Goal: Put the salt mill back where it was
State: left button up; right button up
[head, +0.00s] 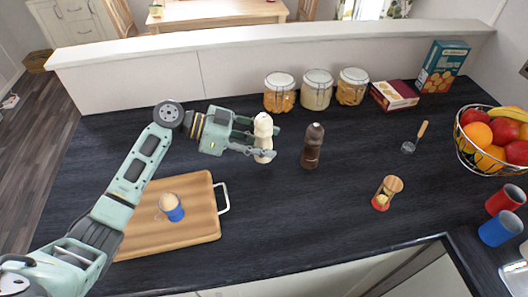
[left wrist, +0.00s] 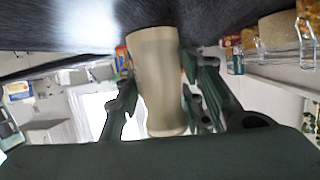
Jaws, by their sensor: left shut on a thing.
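The salt mill (head: 263,131) is the cream-coloured mill, upright on the dark worktop or just above it; I cannot tell whether its base touches. My left gripper (head: 262,143) comes in from the left and is shut on the mill's body. In the left wrist view the salt mill (left wrist: 157,80) stands between the two fingers of my left gripper (left wrist: 160,100), and the picture is upside down. A dark brown pepper mill (head: 312,146) stands upright a little to the right of the salt mill. My right gripper is in neither view.
Behind stand several glass jars (head: 317,90) and a red box (head: 394,95). An hourglass (head: 386,193) stands at front right, near a fruit basket (head: 492,160). A cutting board (head: 200,222) with an egg in a blue cup (head: 172,208) lies front left. The worktop (head: 285,220) is bare in front of the mills.

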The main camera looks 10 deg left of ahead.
pick_arm(q)
jog(key=shift+f+p, duration=0.45)
jog(key=shift+f, duration=1.55)
jog(key=shift+f, duration=0.1)
jog(key=o, duration=1.1)
jog(key=shift+o, duration=0.2)
